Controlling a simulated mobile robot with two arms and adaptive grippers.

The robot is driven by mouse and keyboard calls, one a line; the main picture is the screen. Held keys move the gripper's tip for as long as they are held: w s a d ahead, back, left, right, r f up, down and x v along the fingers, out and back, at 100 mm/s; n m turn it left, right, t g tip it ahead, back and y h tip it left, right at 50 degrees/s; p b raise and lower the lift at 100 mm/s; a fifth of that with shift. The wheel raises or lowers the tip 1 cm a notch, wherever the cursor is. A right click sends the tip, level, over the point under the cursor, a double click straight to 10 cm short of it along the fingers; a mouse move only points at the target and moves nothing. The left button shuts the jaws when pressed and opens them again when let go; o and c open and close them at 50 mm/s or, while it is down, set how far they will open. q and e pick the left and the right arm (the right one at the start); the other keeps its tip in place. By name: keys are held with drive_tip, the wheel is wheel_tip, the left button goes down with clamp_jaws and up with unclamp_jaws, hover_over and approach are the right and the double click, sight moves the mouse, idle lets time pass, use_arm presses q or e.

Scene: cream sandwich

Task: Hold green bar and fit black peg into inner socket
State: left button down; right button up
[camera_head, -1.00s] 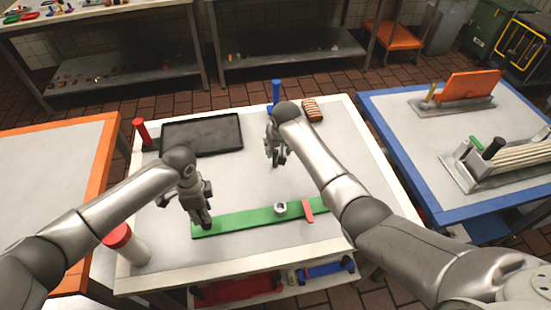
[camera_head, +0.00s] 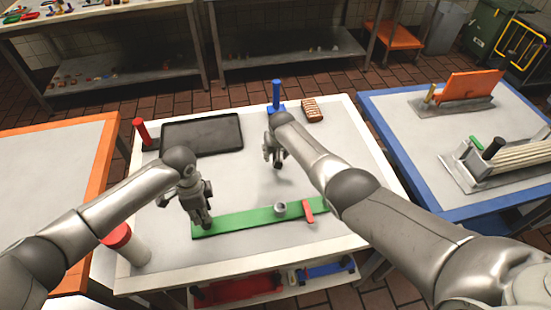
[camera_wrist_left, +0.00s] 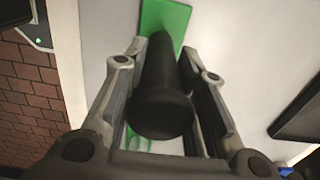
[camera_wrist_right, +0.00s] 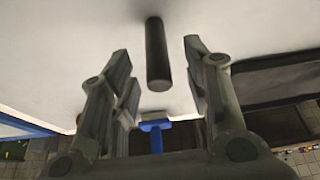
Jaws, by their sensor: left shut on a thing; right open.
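The green bar (camera_head: 250,218) lies across the front of the white table, with a grey ring-like socket (camera_head: 280,208) and a red piece (camera_head: 308,210) on its right part. My left gripper (camera_head: 204,216) is at the bar's left end. In the left wrist view it is shut on a thick black post (camera_wrist_left: 163,95), with the green bar (camera_wrist_left: 165,20) beyond. My right gripper (camera_head: 274,158) is open above the table behind the bar. In the right wrist view, a slim black peg (camera_wrist_right: 157,55) lies between its spread fingers with gaps on both sides; in the head view it is mostly hidden.
A dark tray (camera_head: 202,135) and a red post (camera_head: 141,130) are at the back left. A blue post (camera_head: 276,93) and a striped brown block (camera_head: 312,110) are at the back. The table's right side is mostly clear.

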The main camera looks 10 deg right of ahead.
drive_tip(key=shift+w+f, duration=0.15)
drive_tip(key=shift+f, duration=0.2)
clamp_jaws()
idle(0.4)
